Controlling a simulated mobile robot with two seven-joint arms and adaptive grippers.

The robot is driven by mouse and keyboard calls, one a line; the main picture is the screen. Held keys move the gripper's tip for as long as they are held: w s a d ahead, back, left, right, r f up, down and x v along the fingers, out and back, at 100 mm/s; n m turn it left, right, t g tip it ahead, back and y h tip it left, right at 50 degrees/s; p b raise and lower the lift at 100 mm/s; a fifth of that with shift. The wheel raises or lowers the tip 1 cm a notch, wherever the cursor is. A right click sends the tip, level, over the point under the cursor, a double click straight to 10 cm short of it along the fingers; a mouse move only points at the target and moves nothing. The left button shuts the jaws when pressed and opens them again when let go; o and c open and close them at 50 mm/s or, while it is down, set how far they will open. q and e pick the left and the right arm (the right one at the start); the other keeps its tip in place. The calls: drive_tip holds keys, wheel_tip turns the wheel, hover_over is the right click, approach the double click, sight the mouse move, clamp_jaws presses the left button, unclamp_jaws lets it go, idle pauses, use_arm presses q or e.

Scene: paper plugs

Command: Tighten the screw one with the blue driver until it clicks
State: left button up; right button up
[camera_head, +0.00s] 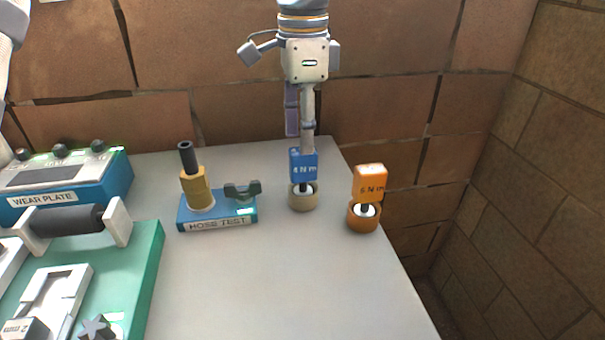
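The blue driver (303,165), labelled "4 N m", stands upright in a round beige holder (302,201) near the table's back right. The green board (149,268) at the lower left carries white blocks and a grey star-shaped part (97,328). I cannot make out a screw marked one. My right gripper is not in view.
An orange driver (370,181), labelled "6 N m", stands in an orange holder (363,218) to the right. A blue "HOSE TEST" stand (222,222) is left of the blue driver. A "WEAR PLATE" box (118,178) sits far left. The front middle of the table is clear.

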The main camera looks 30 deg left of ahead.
use_arm(q)
drive_tip(key=shift+f, duration=1.95)
clamp_jaws()
drive_tip(key=shift+r, duration=0.1)
drive_tip(key=shift+r, duration=3.4)
